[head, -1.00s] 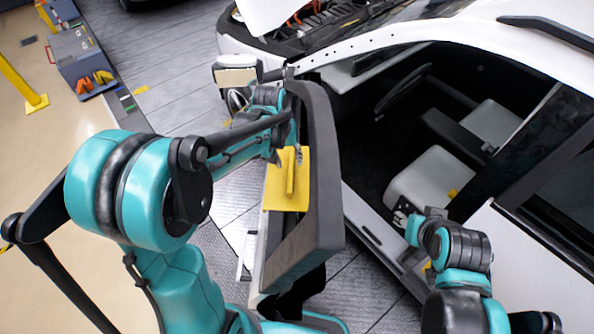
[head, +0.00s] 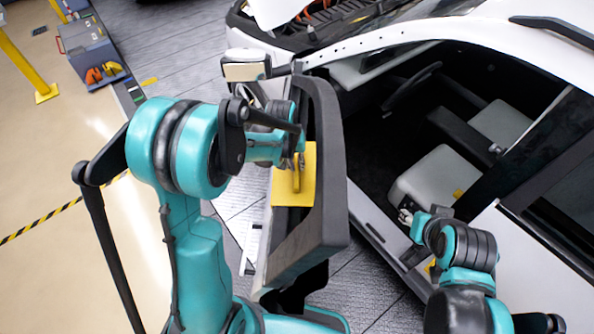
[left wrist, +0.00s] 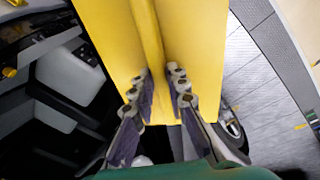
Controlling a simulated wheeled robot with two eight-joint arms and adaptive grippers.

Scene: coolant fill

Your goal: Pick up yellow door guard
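The yellow door guard (head: 308,182) hangs over the top edge of the open car door (head: 322,235) in the head view. It has a raised ridge down its middle. In the left wrist view the guard (left wrist: 200,45) fills the upper middle, its ridge running between my fingers. My left gripper (left wrist: 162,88) is open, with one finger on each side of the ridge and a gap to it. In the head view the left gripper (head: 298,160) is at the guard. My right gripper (head: 405,215) is by the car's door opening, small and partly hidden by its arm.
The white car (head: 460,40) stands at the right with its seats (head: 440,178) showing through the doorway. The door mirror (head: 246,66) is beyond the guard. A grey tool cabinet (head: 90,52) and a yellow post (head: 22,75) stand at the far left. Open floor lies at left.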

